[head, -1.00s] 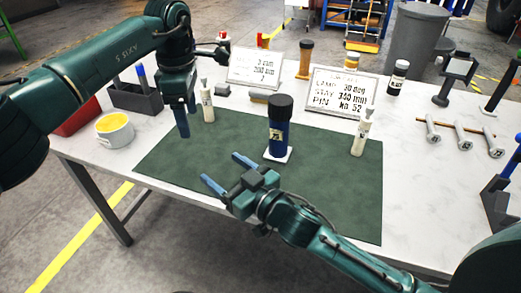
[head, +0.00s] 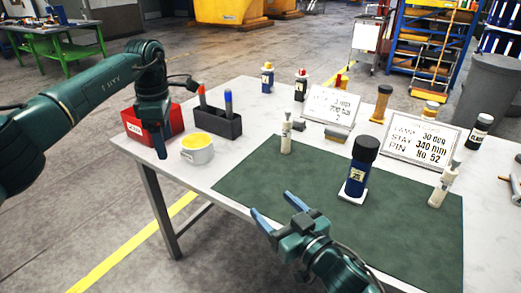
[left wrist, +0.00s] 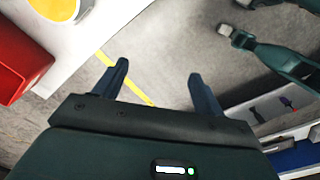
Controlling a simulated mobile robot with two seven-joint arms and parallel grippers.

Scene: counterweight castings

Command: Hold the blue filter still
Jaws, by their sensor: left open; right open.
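The blue filter (head: 356,178) stands upright with a black cap and a small pale label, on a white pad (head: 352,196) on the green mat (head: 285,178). My left gripper (head: 161,154) is open and empty, well left of the filter, by the red bin and the yellow-filled pot. Its open fingers also show in the left wrist view (left wrist: 158,72), with floor between them. My right gripper (head: 272,204) is open and empty at the mat's front edge, left of and nearer than the filter, apart from it. The left wrist view does not show the filter.
A red bin (head: 133,131), a white pot with yellow contents (head: 197,157) and a dark holder (head: 222,125) stand at the table's left. Pale bottles (head: 286,135) (head: 443,186) flank the filter. Two sign plates (head: 326,107) (head: 424,141) stand behind. The mat left of the filter is clear.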

